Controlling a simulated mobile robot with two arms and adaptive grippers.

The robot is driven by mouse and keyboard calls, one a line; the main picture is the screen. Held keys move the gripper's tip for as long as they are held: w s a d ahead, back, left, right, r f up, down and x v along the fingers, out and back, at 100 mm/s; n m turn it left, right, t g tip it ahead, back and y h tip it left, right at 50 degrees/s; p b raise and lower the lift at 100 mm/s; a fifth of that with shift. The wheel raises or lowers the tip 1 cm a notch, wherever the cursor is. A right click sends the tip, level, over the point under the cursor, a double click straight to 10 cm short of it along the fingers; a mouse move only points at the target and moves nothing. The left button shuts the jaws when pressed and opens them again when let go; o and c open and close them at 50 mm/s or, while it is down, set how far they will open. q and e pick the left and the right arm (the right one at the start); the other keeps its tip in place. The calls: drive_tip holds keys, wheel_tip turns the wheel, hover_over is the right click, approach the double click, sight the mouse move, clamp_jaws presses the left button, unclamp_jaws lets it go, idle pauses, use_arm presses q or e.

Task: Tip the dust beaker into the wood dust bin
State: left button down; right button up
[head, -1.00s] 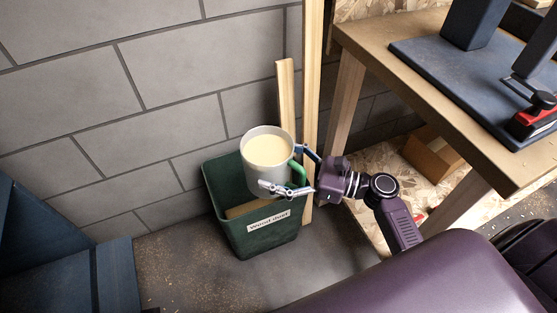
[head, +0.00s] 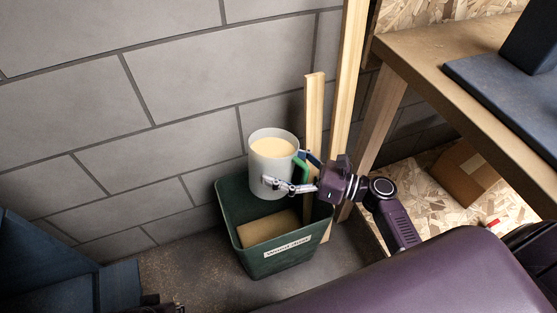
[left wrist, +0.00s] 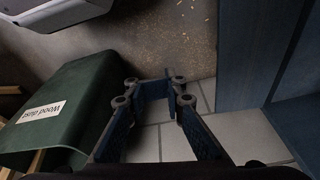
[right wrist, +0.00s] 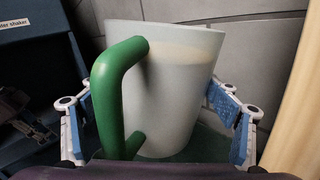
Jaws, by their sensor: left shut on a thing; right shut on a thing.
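The dust beaker (head: 268,178) is a pale mug with a green handle, filled near its rim with pale dust. It is upright over the back part of the wood dust bin (head: 262,266), a green bin with a white label and a tan mass inside. My right gripper (head: 283,184) is shut around the beaker; the right wrist view shows its fingers on both sides of the beaker (right wrist: 175,95). My left gripper (left wrist: 155,88) is beside the bin (left wrist: 75,95) in the left wrist view, shut on a small dark blue piece that I cannot identify.
A grey block wall (head: 190,100) stands behind the bin. Wooden battens (head: 314,110) lean upright close to its right. A workbench (head: 425,55) is at the right, and a dark blue cabinet (head: 45,265) is at the lower left. Speckled floor (head: 190,270) lies between cabinet and bin.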

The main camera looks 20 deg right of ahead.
sight(270, 197)
drive_tip(key=m, duration=0.2)
drive_tip(key=f+m+p, duration=0.1)
drive_tip(key=m, duration=0.5)
drive_tip(key=shift+s+a+f+p, duration=0.25)
drive_tip(key=shift+a+f+p, duration=0.05)
drive_tip(key=s+a+f+m, duration=0.1)
drive_tip(key=m, duration=0.1)
drive_tip(key=s+a+f+m, duration=0.1)
drive_tip(key=m, duration=0.2)
drive_tip(key=s+a+f+m+t+p, duration=0.1)
drive_tip(key=m, duration=0.2)
drive_tip(key=shift+s+a+f, duration=0.3)
drive_tip(key=shift+s, duration=0.1)
drive_tip(key=shift+s+a+f+m, duration=0.1)
drive_tip(key=shift+s+a+m, duration=0.1)
drive_tip(key=shift+m, duration=0.4)
drive_tip(key=m+p, duration=0.2)
drive_tip(key=shift+w+d+m+h+p, duration=0.15)
drive_tip(key=shift+w+m+h+p, duration=0.05)
drive_tip(key=shift+m+h+p, duration=0.15)
use_arm(q)
drive_tip(key=s+f, duration=0.4)
drive_tip(key=f, duration=0.5)
drive_tip(key=s+f+g, duration=0.1)
drive_tip(key=s+f, duration=0.3)
drive_tip(key=f, duration=0.5)
drive_tip(key=shift+a, duration=0.45)
use_arm(e)
drive_tip(key=shift+f+m, duration=0.1)
drive_tip(key=shift+m, duration=0.15)
